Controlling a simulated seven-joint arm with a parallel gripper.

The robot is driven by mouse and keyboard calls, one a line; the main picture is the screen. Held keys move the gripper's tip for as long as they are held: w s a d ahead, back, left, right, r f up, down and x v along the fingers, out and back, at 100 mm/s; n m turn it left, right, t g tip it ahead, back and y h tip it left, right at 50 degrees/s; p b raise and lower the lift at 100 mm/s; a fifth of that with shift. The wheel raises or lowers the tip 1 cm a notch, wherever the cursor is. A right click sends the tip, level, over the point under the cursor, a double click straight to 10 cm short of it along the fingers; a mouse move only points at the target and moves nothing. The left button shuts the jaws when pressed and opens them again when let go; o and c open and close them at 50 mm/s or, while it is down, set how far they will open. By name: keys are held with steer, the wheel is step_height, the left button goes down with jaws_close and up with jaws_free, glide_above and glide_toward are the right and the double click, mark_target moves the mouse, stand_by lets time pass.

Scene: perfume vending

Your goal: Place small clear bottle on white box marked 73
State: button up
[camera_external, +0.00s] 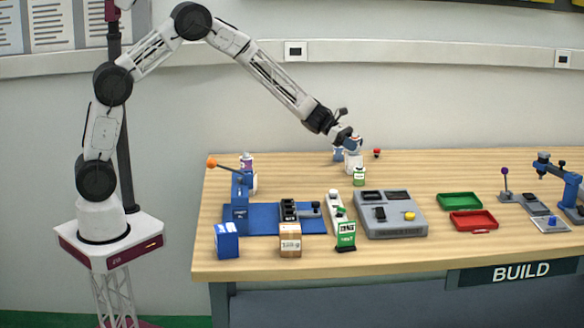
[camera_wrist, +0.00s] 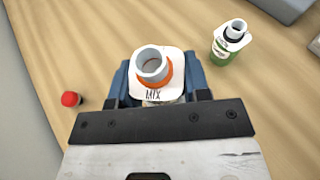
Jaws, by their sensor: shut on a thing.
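My gripper (camera_external: 346,148) is near the back of the table, pointing down. In the wrist view its blue fingers (camera_wrist: 157,84) are shut on a white bottle (camera_wrist: 153,92) marked MIX, with an orange ring and an open grey neck. The bottle shows below the fingers in the external view (camera_external: 353,164); I cannot tell whether it touches the table. A small bottle with a green label (camera_external: 359,176) stands just in front of it, and to the right in the wrist view (camera_wrist: 230,40). I cannot make out a white box marked 73.
Nearer the front are a blue box (camera_external: 227,241), a brown box (camera_external: 290,243), a green-and-white box (camera_external: 346,236) and a grey device (camera_external: 390,222). Green (camera_external: 459,201) and red (camera_external: 473,220) trays lie right.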

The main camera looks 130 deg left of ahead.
steer(key=shift+f, duration=0.1)
steer(key=o, duration=0.9)
steer(key=v, duration=1.2)
steer(key=shift+w, duration=0.1)
stand_by(0.6)
